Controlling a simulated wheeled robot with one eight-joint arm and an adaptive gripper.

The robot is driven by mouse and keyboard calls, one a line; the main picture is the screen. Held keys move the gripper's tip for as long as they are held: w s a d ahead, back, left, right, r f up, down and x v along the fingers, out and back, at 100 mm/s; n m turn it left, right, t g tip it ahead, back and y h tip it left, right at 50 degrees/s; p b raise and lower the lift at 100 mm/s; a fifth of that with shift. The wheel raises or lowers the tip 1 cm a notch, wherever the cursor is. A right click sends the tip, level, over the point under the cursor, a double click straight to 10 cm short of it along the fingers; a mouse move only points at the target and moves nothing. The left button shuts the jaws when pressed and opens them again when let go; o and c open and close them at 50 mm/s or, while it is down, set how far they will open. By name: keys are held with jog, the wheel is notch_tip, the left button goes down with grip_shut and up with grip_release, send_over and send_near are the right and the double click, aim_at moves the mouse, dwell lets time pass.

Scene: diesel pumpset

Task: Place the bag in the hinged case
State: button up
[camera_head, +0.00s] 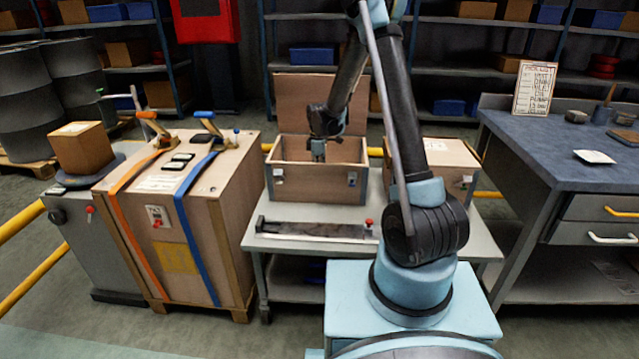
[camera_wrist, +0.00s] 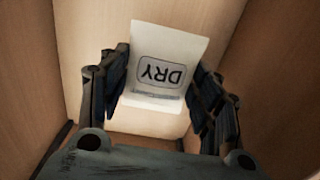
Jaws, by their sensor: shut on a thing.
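The bag (camera_wrist: 160,75) is white with the word DRY in a dark outline, seen upside down in the wrist view. My gripper (camera_wrist: 162,92) is shut on it, with one dark finger at each side. Wooden walls surround the bag and fingers in the wrist view. In the head view, the hinged case (camera_head: 315,184) is a wooden box with its lid raised at the back. My gripper (camera_head: 318,150) reaches down inside its opening. The bag is hard to make out there, and its lower end and the case floor are partly hidden.
The case stands on a grey table beside a closed wooden box (camera_head: 440,163), partly behind my arm. A long tray (camera_head: 315,230) lies in front. A large strapped crate (camera_head: 180,205) stands left; a blue-topped workbench (camera_head: 570,150) stands right.

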jog(key=shift+f, duration=2.25)
jog(key=shift+f, duration=0.1)
jog(key=o, duration=1.1)
